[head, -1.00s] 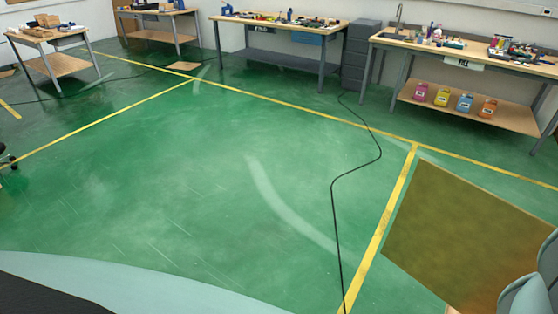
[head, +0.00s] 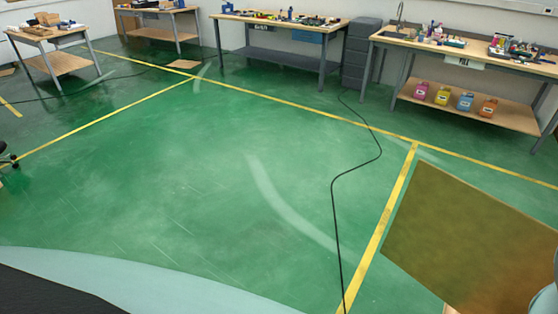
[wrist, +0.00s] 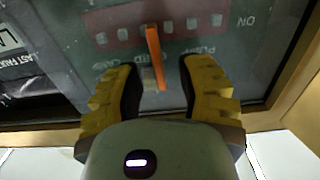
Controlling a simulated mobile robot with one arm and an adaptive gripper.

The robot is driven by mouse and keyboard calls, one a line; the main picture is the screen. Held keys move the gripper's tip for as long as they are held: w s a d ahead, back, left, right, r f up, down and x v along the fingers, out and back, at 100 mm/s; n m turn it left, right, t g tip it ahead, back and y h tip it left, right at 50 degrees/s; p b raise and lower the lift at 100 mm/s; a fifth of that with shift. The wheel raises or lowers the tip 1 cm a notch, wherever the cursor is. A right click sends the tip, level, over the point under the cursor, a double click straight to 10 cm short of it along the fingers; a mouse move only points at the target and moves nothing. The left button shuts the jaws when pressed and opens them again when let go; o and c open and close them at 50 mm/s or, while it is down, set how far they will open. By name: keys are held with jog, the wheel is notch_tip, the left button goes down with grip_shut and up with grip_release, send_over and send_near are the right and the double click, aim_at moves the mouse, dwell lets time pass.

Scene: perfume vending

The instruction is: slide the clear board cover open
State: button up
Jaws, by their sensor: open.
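In the wrist view, a clear greyish cover (wrist: 255,55) lies over a dark board with a dull red switch strip (wrist: 115,38) and faint lettering. A narrow orange upright piece (wrist: 154,52) stands out from the cover, apparently its handle. My gripper (wrist: 157,75) has two yellow ridged fingers spread apart, one on each side of the orange piece. I see gaps on both sides and no clear contact. The fingers hide part of the board. The head view does not show the cover or the fingers.
A wooden frame edge (wrist: 285,95) borders the board at right and below. In the head view, a brown panel (head: 470,240) stands at right. A black cable (head: 335,220) crosses the open green floor (head: 200,180). Benches line the far wall.

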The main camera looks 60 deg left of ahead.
grip_shut()
dwell(0.6)
jog(key=shift+s, duration=0.1)
